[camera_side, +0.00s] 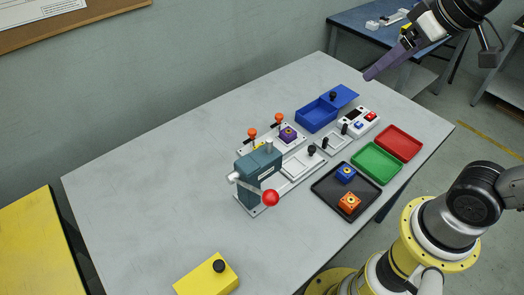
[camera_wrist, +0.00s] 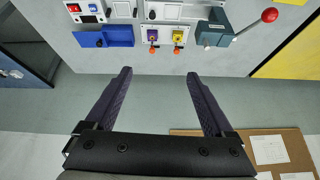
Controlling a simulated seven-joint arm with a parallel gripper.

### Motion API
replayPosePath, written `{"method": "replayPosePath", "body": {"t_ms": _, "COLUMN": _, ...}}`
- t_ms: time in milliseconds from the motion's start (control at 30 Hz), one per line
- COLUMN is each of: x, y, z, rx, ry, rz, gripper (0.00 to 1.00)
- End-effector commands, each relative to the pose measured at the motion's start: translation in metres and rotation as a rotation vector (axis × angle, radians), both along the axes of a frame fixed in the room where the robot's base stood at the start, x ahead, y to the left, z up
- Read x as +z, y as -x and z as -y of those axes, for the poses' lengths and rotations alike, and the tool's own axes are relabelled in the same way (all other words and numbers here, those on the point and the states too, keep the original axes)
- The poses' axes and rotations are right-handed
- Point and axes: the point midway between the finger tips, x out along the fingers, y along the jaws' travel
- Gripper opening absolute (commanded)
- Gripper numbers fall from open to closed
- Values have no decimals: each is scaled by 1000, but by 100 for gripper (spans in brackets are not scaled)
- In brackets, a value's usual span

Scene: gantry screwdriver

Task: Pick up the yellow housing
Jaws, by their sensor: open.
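The yellow housing (camera_wrist: 178,35) sits in a white two-place fixture (camera_wrist: 165,33), beside a purple housing (camera_wrist: 152,35). Each place has an orange-knobbed clamp. In the side view the yellow housing (camera_side: 256,146) is mostly hidden behind the teal press. The purple housing (camera_side: 288,133) shows clearly there. My gripper (camera_wrist: 159,73) is open, with nothing between its dark fingers. In the side view my gripper (camera_side: 371,76) is in the air at the upper right, well apart from the fixture.
The teal press (camera_side: 258,172) with its red-balled lever stands next to the fixture. A blue box (camera_side: 317,115), control box (camera_side: 359,119), red tray (camera_side: 420,145), green tray (camera_side: 398,168) and black tray (camera_side: 320,190) lie to the right.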

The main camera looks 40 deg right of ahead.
Motion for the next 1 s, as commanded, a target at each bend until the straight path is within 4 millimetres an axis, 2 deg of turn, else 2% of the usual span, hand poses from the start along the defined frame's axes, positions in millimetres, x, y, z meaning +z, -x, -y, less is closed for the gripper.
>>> {"method": "replayPosePath", "body": {"t_ms": 33, "x": 4, "y": -21, "z": -2, "rx": 1, "ry": -3, "rz": -22, "gripper": 88}}
{"method": "replayPosePath", "body": {"t_ms": 133, "x": 6, "y": -61, "z": -8, "rx": 0, "ry": -10, "rz": -62, "gripper": 88}}
{"method": "replayPosePath", "body": {"t_ms": 267, "x": -4, "y": -116, "z": -17, "rx": 4, "ry": -15, "rz": -120, "gripper": 88}}
{"method": "replayPosePath", "body": {"t_ms": 367, "x": -23, "y": -156, "z": -26, "rx": 7, "ry": -15, "rz": -174, "gripper": 88}}
{"method": "replayPosePath", "body": {"t_ms": 467, "x": -50, "y": -193, "z": -36, "rx": 14, "ry": -13, "rz": -231, "gripper": 88}}
{"method": "replayPosePath", "body": {"t_ms": 600, "x": -102, "y": -236, "z": -52, "rx": 28, "ry": -6, "rz": -316, "gripper": 88}}
{"method": "replayPosePath", "body": {"t_ms": 700, "x": -143, "y": -255, "z": -62, "rx": 40, "ry": 3, "rz": -379, "gripper": 88}}
{"method": "replayPosePath", "body": {"t_ms": 800, "x": -180, "y": -264, "z": -70, "rx": 52, "ry": 12, "rz": -435, "gripper": 88}}
{"method": "replayPosePath", "body": {"t_ms": 900, "x": -208, "y": -263, "z": -74, "rx": 60, "ry": 20, "rz": -486, "gripper": 88}}
{"method": "replayPosePath", "body": {"t_ms": 1000, "x": -224, "y": -259, "z": -77, "rx": 65, "ry": 26, "rz": -516, "gripper": 88}}
